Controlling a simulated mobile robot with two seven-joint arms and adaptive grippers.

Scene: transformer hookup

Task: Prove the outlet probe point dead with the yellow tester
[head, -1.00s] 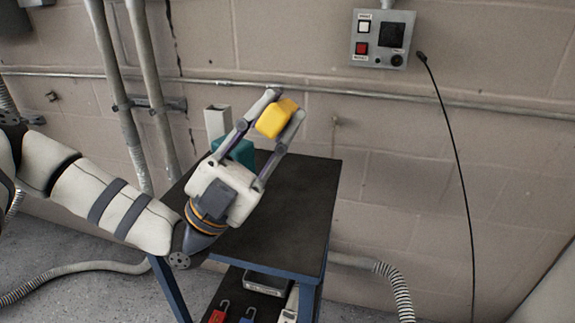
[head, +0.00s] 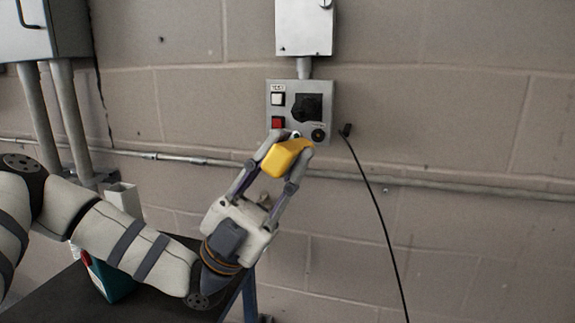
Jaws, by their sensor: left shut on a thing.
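The yellow tester (head: 286,157) is held between the fingers of my left gripper (head: 287,160), which is shut on it. The tester is just below the grey wall control box (head: 302,105). That box carries a white button (head: 278,99), a red button (head: 278,122), a dark square part (head: 308,107) and a round dark socket (head: 318,134) at its lower right. The tester overlaps the box's lower edge in the picture; I cannot tell if it touches. No label marks an outlet probe point that I can read. My right gripper is not in view.
A grey enclosure (head: 303,27) is above the control box. A black cable (head: 378,210) hangs from a plug (head: 346,131) right of it. A conduit (head: 440,190) runs along the wall. A dark table (head: 50,300) with a teal object (head: 112,281) is below left.

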